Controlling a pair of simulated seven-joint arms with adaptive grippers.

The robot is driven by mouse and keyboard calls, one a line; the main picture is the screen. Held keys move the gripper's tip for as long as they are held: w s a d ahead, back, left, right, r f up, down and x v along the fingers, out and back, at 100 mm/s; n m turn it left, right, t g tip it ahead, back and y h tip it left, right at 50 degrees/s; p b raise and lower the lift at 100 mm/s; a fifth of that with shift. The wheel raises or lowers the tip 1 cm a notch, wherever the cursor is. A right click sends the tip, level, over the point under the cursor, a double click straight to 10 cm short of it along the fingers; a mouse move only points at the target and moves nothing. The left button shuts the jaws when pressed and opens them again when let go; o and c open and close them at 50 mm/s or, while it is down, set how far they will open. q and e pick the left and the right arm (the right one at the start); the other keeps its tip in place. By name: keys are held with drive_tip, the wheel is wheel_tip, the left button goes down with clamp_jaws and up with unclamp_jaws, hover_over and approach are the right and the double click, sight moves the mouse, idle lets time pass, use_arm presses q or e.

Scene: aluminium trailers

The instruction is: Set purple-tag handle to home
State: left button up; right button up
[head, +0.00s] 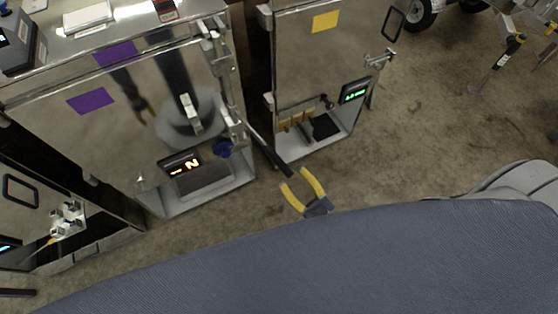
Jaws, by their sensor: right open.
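The purple-tag cabinet (135,120) is a shiny metal box at the left with two purple tags, one on its top edge and one on its front (92,98). A dark bar-shaped handle (268,152) sticks out from its right side, slanting down and right. My right gripper (293,178) has yellow fingers and is open, with its fingertips close to the handle's black end. I cannot tell whether they touch it. A display (180,164) low on the cabinet front glows orange. My left gripper is not in view.
A yellow-tag cabinet (300,75) with a green display (354,91) stands just right of the purple-tag one. Another cabinet (50,215) stands at the lower left. Bare concrete floor (440,120) lies to the right. Wheels show at the top right.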

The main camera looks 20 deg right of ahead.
sight(272, 153)
drive_tip(key=shift+x, duration=3.5)
clamp_jaws()
